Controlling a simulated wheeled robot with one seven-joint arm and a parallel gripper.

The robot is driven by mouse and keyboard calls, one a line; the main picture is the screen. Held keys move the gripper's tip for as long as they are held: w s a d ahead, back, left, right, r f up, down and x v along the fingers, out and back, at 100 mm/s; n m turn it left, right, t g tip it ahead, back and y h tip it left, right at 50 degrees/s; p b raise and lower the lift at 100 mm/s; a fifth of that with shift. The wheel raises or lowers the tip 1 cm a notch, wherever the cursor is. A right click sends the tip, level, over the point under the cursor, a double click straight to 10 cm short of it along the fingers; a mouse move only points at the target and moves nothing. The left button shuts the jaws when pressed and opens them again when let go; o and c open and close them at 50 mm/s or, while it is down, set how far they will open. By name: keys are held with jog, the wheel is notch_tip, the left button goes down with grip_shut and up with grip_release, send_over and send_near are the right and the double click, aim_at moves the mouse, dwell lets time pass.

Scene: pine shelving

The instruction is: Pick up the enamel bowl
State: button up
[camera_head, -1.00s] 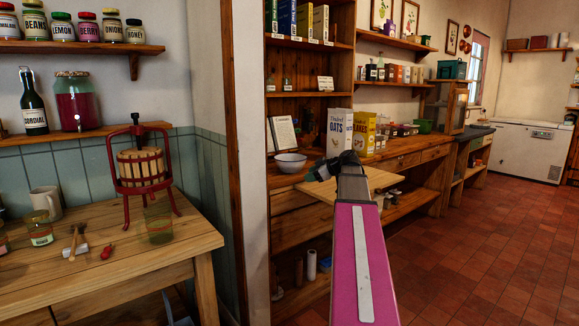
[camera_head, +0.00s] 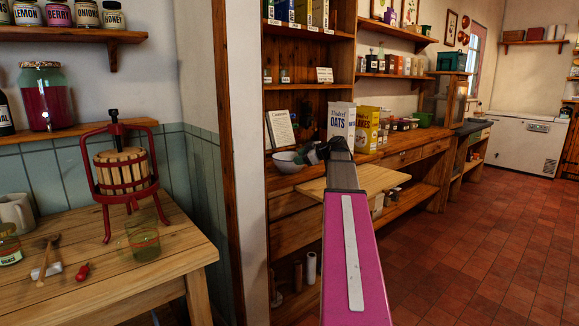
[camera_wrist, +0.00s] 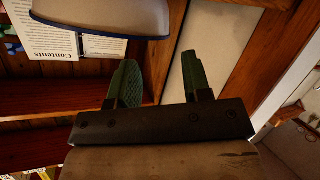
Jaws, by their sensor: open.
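The enamel bowl (camera_head: 285,163) is white and stands on the wooden counter in front of the shelving. In the wrist view the bowl (camera_wrist: 105,18) shows at the top left, pale with a dark blue rim, cut off by the frame's edge. My gripper (camera_head: 309,155) is at the bowl's right side in the head view and hides part of it. In the wrist view my gripper (camera_wrist: 159,58) has its two green fingers apart with nothing between them. The left finger's tip is close to the bowl's rim, with a small gap in the picture.
A card headed "Contents" (camera_wrist: 48,38) stands by the bowl; it also shows in the head view (camera_head: 280,129). An oats box (camera_head: 341,122) and a yellow box (camera_head: 366,130) stand right of the bowl. A pull-out board (camera_head: 312,190) juts out below my arm. A wall edge (camera_head: 245,200) is at left.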

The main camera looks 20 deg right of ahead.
aim_at(289, 163)
jog(key=x, duration=0.6)
jog(key=shift+w+f, duration=0.25)
jog(key=shift+f, duration=0.05)
grip_shut()
